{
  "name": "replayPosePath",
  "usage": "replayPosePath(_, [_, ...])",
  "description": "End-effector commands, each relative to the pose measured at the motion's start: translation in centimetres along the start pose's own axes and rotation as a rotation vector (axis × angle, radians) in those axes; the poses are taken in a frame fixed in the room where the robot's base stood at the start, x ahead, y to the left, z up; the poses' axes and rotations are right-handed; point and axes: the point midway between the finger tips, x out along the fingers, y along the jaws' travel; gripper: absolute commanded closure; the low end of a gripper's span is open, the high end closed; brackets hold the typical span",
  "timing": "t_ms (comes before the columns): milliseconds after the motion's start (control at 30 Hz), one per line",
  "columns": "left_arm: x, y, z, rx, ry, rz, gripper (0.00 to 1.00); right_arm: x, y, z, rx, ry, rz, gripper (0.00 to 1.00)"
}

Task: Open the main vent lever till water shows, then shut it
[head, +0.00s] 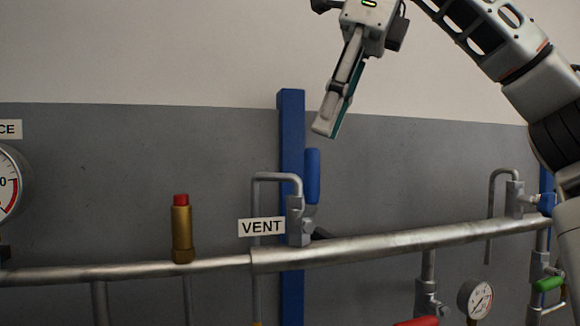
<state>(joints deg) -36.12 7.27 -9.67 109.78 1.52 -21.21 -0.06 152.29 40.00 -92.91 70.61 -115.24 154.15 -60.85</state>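The main vent lever (312,176) has a blue handle that stands upright on a small grey valve (296,222) on top of the large pipe, beside the VENT label (261,227). A thin bent pipe (276,177) rises from the valve, turns left and runs down behind the large pipe. I see no water along it. My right gripper (326,131) hangs from the upper right, its tips a little above the blue handle in the picture. It is seen edge-on, so its opening is unclear, and nothing shows in it. My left gripper is not in view.
The large pipe (400,243) crosses the view. A brass fitting with a red cap (182,228) stands at left, near a partly cut-off gauge (10,182). A blue post (291,120) stands behind the vent. At right are another bent pipe (491,215), a small gauge (475,299) and a green handle (548,284).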

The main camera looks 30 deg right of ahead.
Motion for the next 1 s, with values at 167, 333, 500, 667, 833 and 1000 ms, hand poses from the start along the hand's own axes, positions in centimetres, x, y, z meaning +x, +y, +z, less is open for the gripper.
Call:
replayPosePath(167, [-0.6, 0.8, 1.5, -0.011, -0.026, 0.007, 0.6, 0.7, 0.0, -0.1, -0.001, 0.003, 0.002, 0.67])
replayPosePath(333, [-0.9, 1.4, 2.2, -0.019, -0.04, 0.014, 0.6, 2.7, 0.0, -0.1, -0.001, 0.003, 0.004, 0.67])
replayPosePath(500, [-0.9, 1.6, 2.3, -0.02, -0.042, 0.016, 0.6, 5.0, 0.0, -0.1, -0.001, 0.003, 0.004, 0.67])
replayPosePath(667, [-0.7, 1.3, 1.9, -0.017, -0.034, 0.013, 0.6, 6.7, 0.0, -0.1, -0.001, 0.003, 0.003, 0.67])
replayPosePath(833, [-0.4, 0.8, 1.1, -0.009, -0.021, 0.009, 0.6, 7.6, 0.0, -0.1, 0.0, 0.0, 0.001, 0.67])
replayPosePath(1000, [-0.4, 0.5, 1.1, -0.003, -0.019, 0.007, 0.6, 7.8, 0.0, -0.1, 0.001, 0.0, 0.001, 0.67])
